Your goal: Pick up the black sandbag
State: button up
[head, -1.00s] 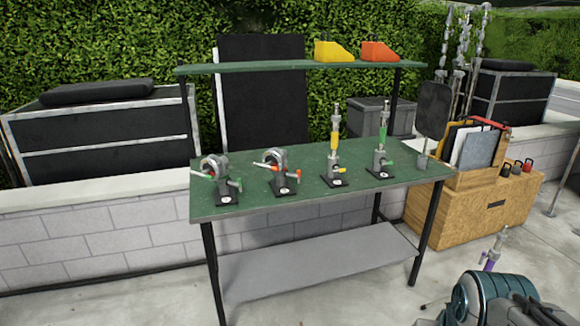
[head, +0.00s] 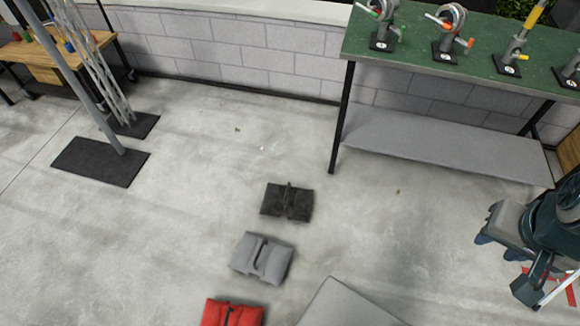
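The black sandbag (head: 272,201) lies flat on the concrete floor in the head view, near the middle, with a strap handle along its top. A grey sandbag (head: 247,262) lies just in front of it, apart from it. A red sandbag (head: 219,313) lies nearer still, cut by the bottom edge. My arm shows at the right edge, well to the right of the black sandbag and apart from it. I cannot make out the fingertips of my gripper or whether it is open or shut.
A green-topped workbench (head: 420,45) with clamps and a grey lower shelf (head: 440,155) stands at the upper right. Black base plates (head: 100,165) with metal poles stand at the left. A grey panel (head: 345,308) shows at the bottom. Floor around the black sandbag is clear.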

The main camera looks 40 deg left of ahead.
aim_at(295, 202)
jog(key=z, duration=0.2)
jog(key=i, duration=0.8)
jog(key=u, duration=1.3)
jog(key=i, duration=1)
jog(key=u, duration=0.6)
